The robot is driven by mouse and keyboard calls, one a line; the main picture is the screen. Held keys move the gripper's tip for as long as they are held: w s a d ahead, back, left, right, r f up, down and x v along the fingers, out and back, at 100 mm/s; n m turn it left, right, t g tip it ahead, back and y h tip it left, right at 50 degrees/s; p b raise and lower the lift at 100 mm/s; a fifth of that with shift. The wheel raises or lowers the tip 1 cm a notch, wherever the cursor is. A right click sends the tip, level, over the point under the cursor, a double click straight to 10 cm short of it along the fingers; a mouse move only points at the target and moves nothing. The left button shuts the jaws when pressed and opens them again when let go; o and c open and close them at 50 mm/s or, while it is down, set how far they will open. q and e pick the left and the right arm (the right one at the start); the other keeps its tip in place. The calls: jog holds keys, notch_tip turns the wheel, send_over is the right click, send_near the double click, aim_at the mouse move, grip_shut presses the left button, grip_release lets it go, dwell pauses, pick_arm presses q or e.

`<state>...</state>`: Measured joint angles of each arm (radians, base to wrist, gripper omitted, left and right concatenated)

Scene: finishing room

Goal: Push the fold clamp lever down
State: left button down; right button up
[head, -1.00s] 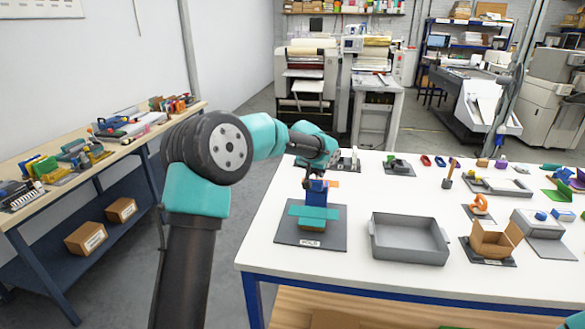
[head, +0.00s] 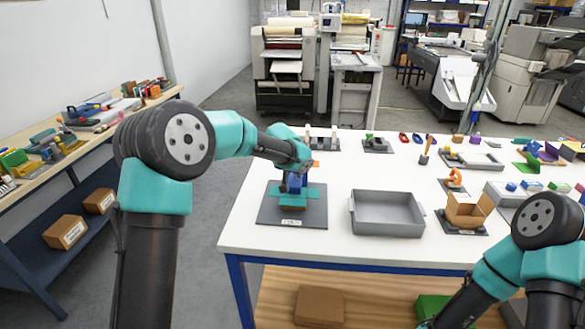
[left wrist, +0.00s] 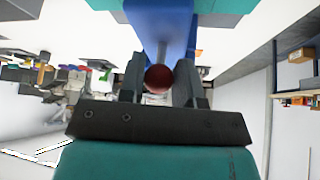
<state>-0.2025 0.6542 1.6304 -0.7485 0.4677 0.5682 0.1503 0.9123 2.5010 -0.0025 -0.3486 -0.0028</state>
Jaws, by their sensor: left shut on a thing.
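The fold clamp stands on a dark base plate (head: 270,214) at the near left of the white table. It has a teal crossbar (head: 311,193) and a blue upright part (head: 293,184). My left gripper (head: 292,170) reaches it from above and behind. In the left wrist view, the left gripper (left wrist: 160,68) is shut around a dark red ball knob (left wrist: 158,79), with the blue clamp part (left wrist: 178,25) just beyond it. The lever's angle is hard to tell, as the gripper hides much of it. My right arm shows at the lower right, its gripper out of view.
A grey tray (head: 386,228) stands right of the clamp, with an open cardboard box (head: 468,210) farther right. Several small tools and parts lie along the back and right of the table. Bare tabletop lies in front of the tray.

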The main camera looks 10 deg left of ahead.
pick_arm(q)
jog(key=shift+s+d+f, duration=0.1)
jog(key=shift+s+f, duration=0.1)
jog(key=shift+f, duration=0.25)
jog(key=c, duration=1.2)
grip_release()
jog(key=o, duration=0.4)
jog(key=shift+w+r, duration=0.1)
jog(key=shift+r, duration=0.1)
jog(key=shift+r, duration=0.15)
jog(key=shift+s+r, duration=0.3)
jog(key=shift+r, duration=0.25)
jog(key=v, duration=1.6)
jog(key=shift+f, duration=0.1)
